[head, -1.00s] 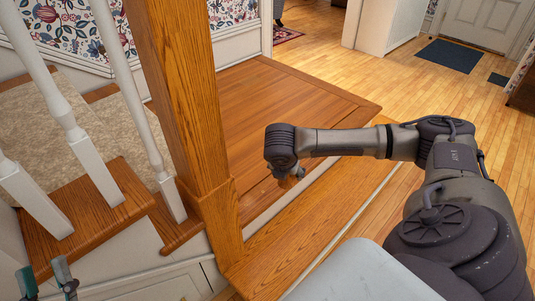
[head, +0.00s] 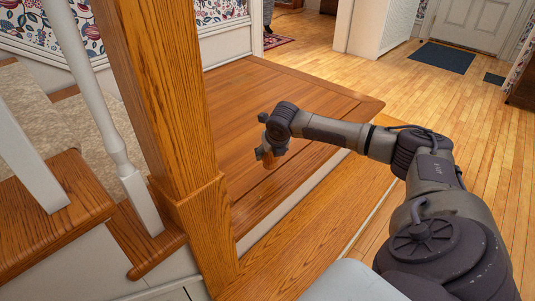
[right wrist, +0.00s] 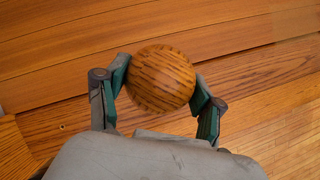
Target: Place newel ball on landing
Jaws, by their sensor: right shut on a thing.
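The newel ball (right wrist: 160,78) is round, brown, dark-grained wood. My right gripper (head: 266,153) is shut on it, with a green-lined finger on each side in the right wrist view. In the head view only a small orange-brown part of the ball (head: 274,159) shows below the wrist. The landing (head: 290,92) is a broad wooden platform behind and under the gripper. The ball appears over its near part; I cannot tell whether it touches. My left gripper is out of view.
A thick oak newel post (head: 165,110) stands left of my right arm. White balusters (head: 100,100) and carpeted stairs are farther left. A lower wooden step (head: 300,235) runs along the landing's front. Most of the landing is bare.

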